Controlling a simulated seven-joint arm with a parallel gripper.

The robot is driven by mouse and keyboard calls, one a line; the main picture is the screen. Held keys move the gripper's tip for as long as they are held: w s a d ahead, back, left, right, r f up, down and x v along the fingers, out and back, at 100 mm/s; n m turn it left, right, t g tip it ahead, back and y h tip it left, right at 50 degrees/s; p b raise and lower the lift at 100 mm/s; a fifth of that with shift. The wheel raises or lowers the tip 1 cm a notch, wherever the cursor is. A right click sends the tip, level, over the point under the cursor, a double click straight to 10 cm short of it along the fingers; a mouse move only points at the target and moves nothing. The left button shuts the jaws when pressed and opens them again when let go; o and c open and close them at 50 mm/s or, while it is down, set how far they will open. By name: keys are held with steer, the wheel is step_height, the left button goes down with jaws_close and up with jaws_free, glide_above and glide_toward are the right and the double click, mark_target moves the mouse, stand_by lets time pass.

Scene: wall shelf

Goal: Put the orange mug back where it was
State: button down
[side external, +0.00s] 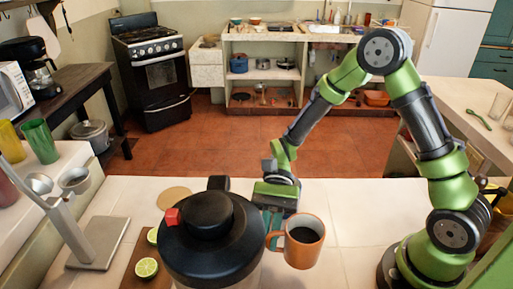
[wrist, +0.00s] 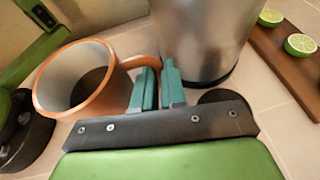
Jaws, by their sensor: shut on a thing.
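The orange mug (side external: 301,256) is at the front of the white tiled counter, just right of the large black-lidded container (side external: 210,240). It looks roughly upright, with a dark inside. My gripper (side external: 272,221) has its teal fingers at the mug's handle, on the mug's left side. In the wrist view, the mug (wrist: 50,85) is left of my fingers (wrist: 158,85), which are closed on its handle. Whether the mug's base touches the counter cannot be told. A round tan coaster (side external: 174,199) lies bare on the counter, behind and left of the container.
The container's metallic body (wrist: 200,40) stands close beside my fingers. Lime halves (side external: 147,268) lie on a wooden board at the container's left. A grey utensil stand (side external: 100,243) is farther left. The counter behind the mug toward my arm is clear.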

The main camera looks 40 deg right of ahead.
step_height(320, 180, up, 8)
steer(key=w+d+m+t, duration=0.3)
steer(key=d+m+t, duration=0.45)
steer(key=d, duration=0.65)
steer(key=w+d+m+t, duration=0.3)
steer(key=d+m+t, duration=0.4)
steer(key=d, duration=0.8)
steer(key=shift+n+t, duration=0.25)
steer(key=shift+n, duration=0.2)
steer(key=shift+a+f, duration=0.15)
steer(key=shift+f, duration=3.25)
steer(key=shift+a+f, duration=0.15)
steer(key=shift+f, duration=3.2)
steer(key=c, duration=1.7)
jaws_free()
steer(key=shift+f, duration=0.2)
steer(key=o, duration=0.5)
steer(key=shift+r, duration=0.1)
